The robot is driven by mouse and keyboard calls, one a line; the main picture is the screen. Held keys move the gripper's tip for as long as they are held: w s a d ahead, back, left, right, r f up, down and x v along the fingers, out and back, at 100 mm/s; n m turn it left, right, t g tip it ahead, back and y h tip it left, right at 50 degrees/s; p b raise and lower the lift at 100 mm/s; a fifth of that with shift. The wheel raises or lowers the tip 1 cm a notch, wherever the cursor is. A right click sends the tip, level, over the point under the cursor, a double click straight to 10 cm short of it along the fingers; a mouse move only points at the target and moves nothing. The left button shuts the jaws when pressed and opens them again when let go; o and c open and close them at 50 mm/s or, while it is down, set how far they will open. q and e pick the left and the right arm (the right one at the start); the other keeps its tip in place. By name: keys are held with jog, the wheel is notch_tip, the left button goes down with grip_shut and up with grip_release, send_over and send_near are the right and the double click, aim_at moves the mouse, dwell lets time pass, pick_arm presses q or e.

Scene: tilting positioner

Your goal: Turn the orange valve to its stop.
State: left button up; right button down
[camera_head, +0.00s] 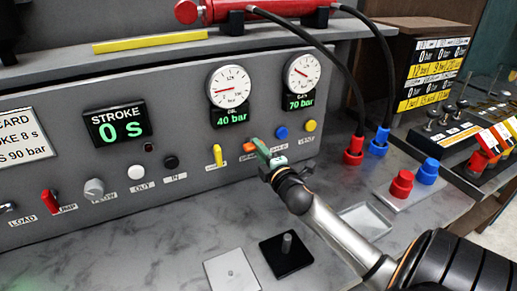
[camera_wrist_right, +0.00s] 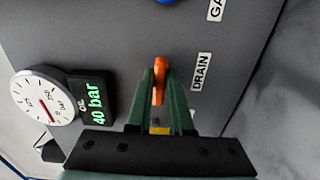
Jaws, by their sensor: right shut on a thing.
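The orange valve (camera_head: 249,147) is a small lever on the grey panel, below the two gauges. In the right wrist view, the orange lever (camera_wrist_right: 159,80) stands beside the DRAIN label, between the tips of my green fingers. My right gripper (camera_head: 266,153) is at the valve from the front right and is shut on it. The wrist view shows the right gripper (camera_wrist_right: 160,85) closely, with the base of the lever partly hidden by the fingers. My left gripper does not show.
A yellow lever (camera_head: 217,155) is left of the orange one; blue (camera_head: 281,133) and yellow (camera_head: 310,126) knobs are to its right. The gauges read 40 bar (camera_head: 230,86) and 70 bar (camera_head: 302,72). A black plate with a peg (camera_head: 287,259) lies on the bench. Hoses hang at right.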

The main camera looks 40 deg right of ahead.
jog(key=c, duration=0.8)
grip_release()
jog(key=shift+s, duration=0.1)
jog(key=shift+b+v, duration=0.65)
jog(key=shift+v, duration=5.55)
